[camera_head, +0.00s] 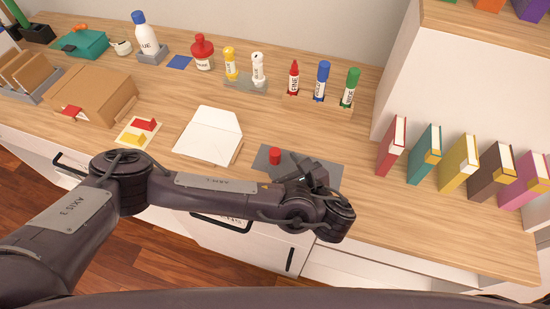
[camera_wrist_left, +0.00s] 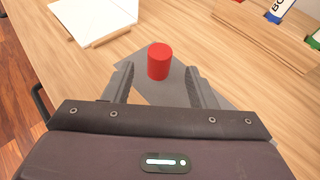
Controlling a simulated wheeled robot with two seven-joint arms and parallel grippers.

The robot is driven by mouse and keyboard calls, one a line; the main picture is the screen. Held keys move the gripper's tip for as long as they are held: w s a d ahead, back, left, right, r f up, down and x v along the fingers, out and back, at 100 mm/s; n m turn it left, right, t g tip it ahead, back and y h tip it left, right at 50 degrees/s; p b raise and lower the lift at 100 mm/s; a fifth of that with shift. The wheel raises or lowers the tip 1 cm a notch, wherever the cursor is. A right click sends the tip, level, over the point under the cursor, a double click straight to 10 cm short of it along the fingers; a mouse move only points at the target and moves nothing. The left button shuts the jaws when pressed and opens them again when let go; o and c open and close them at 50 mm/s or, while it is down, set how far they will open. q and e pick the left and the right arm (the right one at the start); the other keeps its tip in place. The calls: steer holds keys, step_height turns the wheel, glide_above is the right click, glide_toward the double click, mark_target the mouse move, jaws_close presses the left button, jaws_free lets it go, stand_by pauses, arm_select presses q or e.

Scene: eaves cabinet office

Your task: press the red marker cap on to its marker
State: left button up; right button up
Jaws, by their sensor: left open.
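The red cap (camera_head: 274,156) is a small red cylinder standing upright on a grey mat (camera_head: 262,163). In the left wrist view the cap (camera_wrist_left: 159,62) stands just beyond and between my fingertips, with gaps on both sides. My left gripper (camera_wrist_left: 158,80) is open, empty and pointed at the cap; in the head view it (camera_head: 291,171) is partly hidden by its own wrist. The red marker (camera_head: 293,78) stands upright in a wooden rack (camera_head: 318,101), its top narrow, beside a blue marker (camera_head: 321,80) and a green marker (camera_head: 350,87). My right gripper is out of view.
A white envelope-like pad (camera_head: 208,135) lies left of the mat. Behind are yellow and white bottles (camera_head: 231,63), a red bottle (camera_head: 202,52) and a blue-capped bottle (camera_head: 146,36). Several upright books (camera_head: 424,155) stand at the right. The wood between mat and rack is clear.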

mark_target(278, 159)
arm_select(q)
steer(key=b+x, duration=0.1)
steer(key=b, duration=0.1)
steer(key=b+x, duration=0.1)
steer(key=x, duration=0.1)
steer(key=shift+s+f+b, duration=0.2)
steer(key=shift+b, duration=0.2)
steer(key=shift+w+a+f+p, duration=0.1)
steer(key=shift+w+a+p, duration=0.15)
steer(key=shift+w, duration=0.35)
steer(key=shift+w+a+f+p, duration=0.1)
steer(key=shift+w+a+p, duration=0.15)
steer(key=shift+w, duration=0.3)
steer(key=shift+s+r, duration=0.1)
steer(key=shift+s, duration=0.05)
steer(key=shift+c, duration=0.2)
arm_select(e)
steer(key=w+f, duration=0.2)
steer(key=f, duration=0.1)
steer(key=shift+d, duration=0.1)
arm_select(q)
steer(key=shift+c, duration=1.2)
steer(key=c, duration=0.8)
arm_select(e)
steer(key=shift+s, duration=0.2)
